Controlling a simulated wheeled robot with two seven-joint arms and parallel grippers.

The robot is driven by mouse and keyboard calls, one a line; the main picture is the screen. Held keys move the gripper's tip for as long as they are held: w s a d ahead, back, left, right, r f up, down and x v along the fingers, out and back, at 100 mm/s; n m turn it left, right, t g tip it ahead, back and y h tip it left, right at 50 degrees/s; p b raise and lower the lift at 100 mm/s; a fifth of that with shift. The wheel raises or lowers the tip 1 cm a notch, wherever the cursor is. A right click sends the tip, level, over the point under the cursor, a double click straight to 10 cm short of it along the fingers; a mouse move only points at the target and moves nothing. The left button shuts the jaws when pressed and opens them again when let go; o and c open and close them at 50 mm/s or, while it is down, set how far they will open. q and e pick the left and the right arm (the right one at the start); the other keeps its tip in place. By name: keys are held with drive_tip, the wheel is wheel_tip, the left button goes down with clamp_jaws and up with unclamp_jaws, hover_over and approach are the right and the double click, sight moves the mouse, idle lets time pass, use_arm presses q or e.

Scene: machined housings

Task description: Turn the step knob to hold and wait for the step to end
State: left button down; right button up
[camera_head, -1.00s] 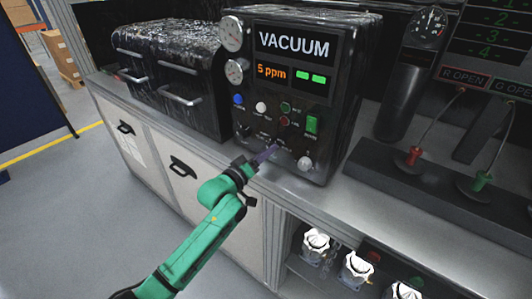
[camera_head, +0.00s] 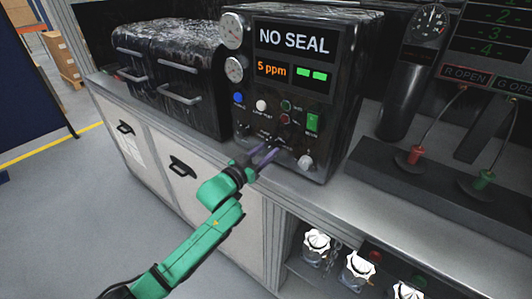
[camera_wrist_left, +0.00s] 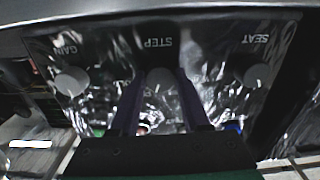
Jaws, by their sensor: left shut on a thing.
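The black control box (camera_head: 292,85) stands on the bench, and its display (camera_head: 293,38) reads "NO SEAL" above "5 ppm" and two green bars. The step knob (camera_wrist_left: 161,78) sits under the upside-down word STEP in the left wrist view, between the purple fingers of my left gripper (camera_wrist_left: 161,88). In the head view this gripper (camera_head: 266,152) is at the lower part of the box's front, shut on the step knob. The fingers mostly hide the knob there, and I cannot read its pointer setting. My right gripper is not in view.
Knobs marked GAIN (camera_wrist_left: 71,81) and SEAT (camera_wrist_left: 256,76) flank the step knob. A dark chest (camera_head: 170,70) with handles stands left. White-capped parts (camera_head: 357,267) sit on the shelf below.

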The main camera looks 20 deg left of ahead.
use_arm(q)
drive_tip(key=m+b, duration=0.1)
drive_tip(key=m, duration=0.4)
drive_tip(key=shift+m, duration=0.3)
drive_tip(key=shift+a+m+b, duration=0.1)
drive_tip(key=shift+m+b, duration=0.4)
drive_tip(key=shift+m, duration=1.3)
drive_tip(key=shift+c, duration=1.9)
unclamp_jaws()
drive_tip(key=b+v, duration=0.3)
drive_tip(key=v, duration=1.1)
drive_tip(key=shift+s+b, duration=0.25)
drive_tip(key=shift+b, duration=0.05)
